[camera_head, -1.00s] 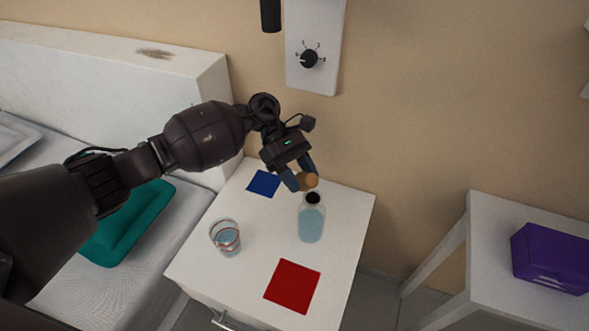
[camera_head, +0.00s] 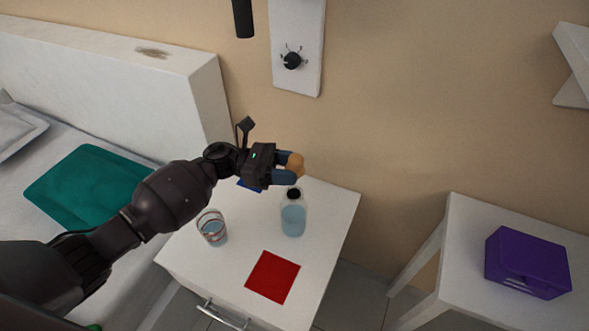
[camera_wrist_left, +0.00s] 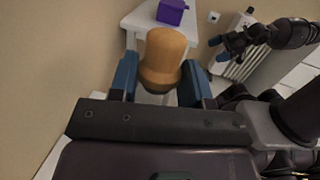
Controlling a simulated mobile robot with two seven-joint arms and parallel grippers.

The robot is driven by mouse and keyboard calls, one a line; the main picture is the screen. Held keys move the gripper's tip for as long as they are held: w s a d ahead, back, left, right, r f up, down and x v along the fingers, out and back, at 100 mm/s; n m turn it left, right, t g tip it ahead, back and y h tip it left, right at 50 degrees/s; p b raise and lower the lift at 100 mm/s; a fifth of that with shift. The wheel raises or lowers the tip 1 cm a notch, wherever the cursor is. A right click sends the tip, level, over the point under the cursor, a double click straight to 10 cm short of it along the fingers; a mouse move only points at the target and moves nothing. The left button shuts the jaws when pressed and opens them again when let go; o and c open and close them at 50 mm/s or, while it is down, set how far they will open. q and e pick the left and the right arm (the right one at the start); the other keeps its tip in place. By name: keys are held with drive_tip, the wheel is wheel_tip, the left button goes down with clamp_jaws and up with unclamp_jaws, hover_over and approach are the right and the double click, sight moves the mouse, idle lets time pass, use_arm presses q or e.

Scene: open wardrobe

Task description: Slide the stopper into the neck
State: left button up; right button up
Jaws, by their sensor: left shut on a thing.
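The stopper (camera_head: 296,161) is a tan-orange cork-like piece with a rounded, wider end. My left gripper (camera_head: 285,169) is shut on it above the bottle. In the left wrist view the stopper (camera_wrist_left: 163,58) sits between the two blue fingers, wide end away from the palm. The clear bottle (camera_head: 293,218) holds light-blue liquid and stands upright on the white nightstand. Its dark open neck (camera_head: 293,194) is just below the fingers and apart from the stopper. My right gripper (camera_wrist_left: 221,49) shows small in the left wrist view, its blue fingers apart and empty.
A glass with liquid (camera_head: 212,229) stands left of the bottle, and a red square (camera_head: 272,277) lies in front. A blue square (camera_head: 249,186) is partly hidden by my left gripper. The wall is behind the nightstand (camera_head: 329,212). A purple box (camera_head: 527,262) is on a right-hand table.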

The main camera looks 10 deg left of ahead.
use_arm(q)
drive_tip(key=shift+a+n+t+h, duration=0.15)
drive_tip(key=shift+n+t+h, duration=0.15)
drive_tip(key=shift+t+h, duration=0.15)
use_arm(e)
drive_tip(key=shift+d, duration=0.35)
use_arm(q)
drive_tip(key=shift+f+b, duration=0.85)
drive_tip(key=shift+f, duration=0.35)
wheel_tip(320, 180, down, 2)
drive_tip(key=shift+b, duration=0.65)
drive_tip(key=shift+f+b, duration=0.35)
drive_tip(key=shift+f, duration=0.35)
use_arm(e)
wheel_tip(320, 180, down, 4)
drive_tip(key=shift+d+r+g, duration=0.1)
drive_tip(key=shift+r+g, duration=0.1)
drive_tip(key=shift+g, duration=0.1)
drive_tip(key=shift+s+f, duration=0.1)
drive_tip(key=shift+s, duration=0.15)
